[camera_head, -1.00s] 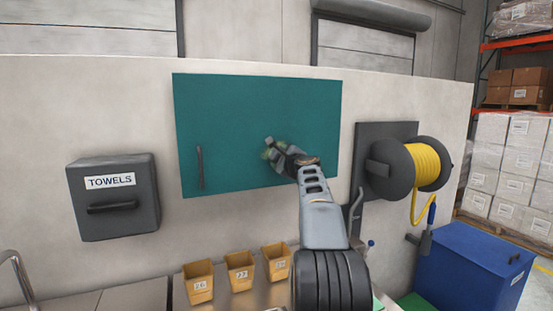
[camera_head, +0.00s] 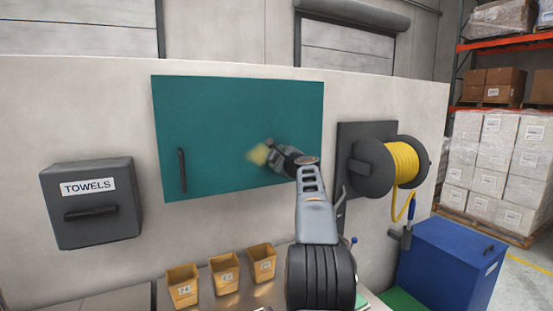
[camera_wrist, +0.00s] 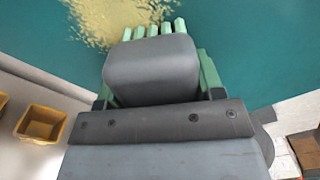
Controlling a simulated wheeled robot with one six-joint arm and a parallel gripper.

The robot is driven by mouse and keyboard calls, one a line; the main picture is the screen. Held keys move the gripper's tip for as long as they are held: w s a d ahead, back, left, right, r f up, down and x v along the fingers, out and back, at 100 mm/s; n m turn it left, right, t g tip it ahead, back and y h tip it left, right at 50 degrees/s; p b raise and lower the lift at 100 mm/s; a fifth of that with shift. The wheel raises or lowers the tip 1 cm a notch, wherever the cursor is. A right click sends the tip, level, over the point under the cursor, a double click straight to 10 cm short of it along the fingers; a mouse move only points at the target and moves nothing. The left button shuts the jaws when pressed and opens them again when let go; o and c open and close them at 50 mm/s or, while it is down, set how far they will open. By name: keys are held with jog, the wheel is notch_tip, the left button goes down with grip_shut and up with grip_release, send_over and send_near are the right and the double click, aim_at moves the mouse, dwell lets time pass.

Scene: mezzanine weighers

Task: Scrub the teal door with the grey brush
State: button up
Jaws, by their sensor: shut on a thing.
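The teal door (camera_head: 215,125) is a flat panel on the pale wall, with a dark upright handle (camera_head: 182,170) at its lower left. A speckled yellowish patch (camera_head: 257,155) lies on its lower right part and shows larger in the wrist view (camera_wrist: 105,18). My gripper (camera_head: 273,150) is at the door, just right of the patch. In the wrist view it is shut on the grey brush (camera_wrist: 150,70), a rounded grey block with pale green tufts at its far end. The tufts are at the patch's lower edge; I cannot tell whether they touch the door.
A dark towel box (camera_head: 92,225) is on the wall at left. A hose reel (camera_head: 372,168) with yellow hose is close on the right. Several small yellow bins (camera_head: 224,275) stand on the counter below. A blue chest (camera_head: 450,265) is at lower right.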

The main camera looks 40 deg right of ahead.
aim_at(243, 152)
jog(key=shift+a, duration=0.15)
